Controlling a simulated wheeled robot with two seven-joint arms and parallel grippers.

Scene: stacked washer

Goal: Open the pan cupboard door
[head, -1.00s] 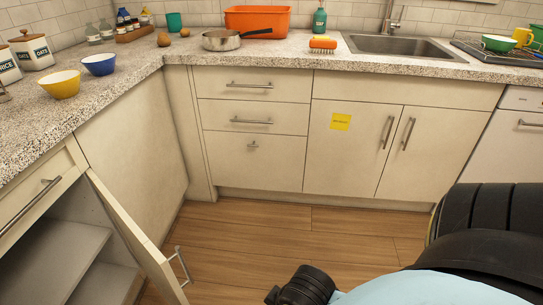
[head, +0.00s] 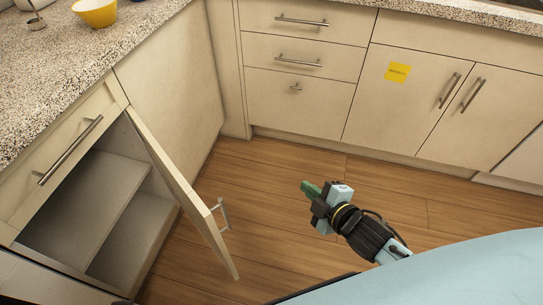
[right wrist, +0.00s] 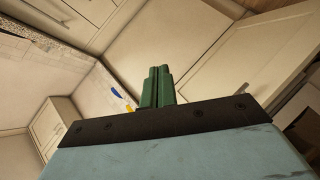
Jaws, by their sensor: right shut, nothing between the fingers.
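The cupboard door (head: 180,190) at the lower left stands ajar, swung out from its cabinet. Its metal bar handle (head: 222,215) is near the free edge, on the outer face. Through the opening I see an empty shelf (head: 85,195) inside. My right gripper (head: 309,189) has green fingers, shut and empty, over the floor to the right of the door and apart from the handle. Its shut fingers also show in the right wrist view (right wrist: 158,87), with pale cabinet fronts beyond. My left gripper is not in view.
A drawer (head: 65,155) with a long handle sits above the open cupboard. Drawers (head: 300,95) and double doors, one with a yellow note (head: 397,72), line the back. A yellow bowl (head: 95,12) stands on the speckled counter. Wood floor (head: 270,240) is free between.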

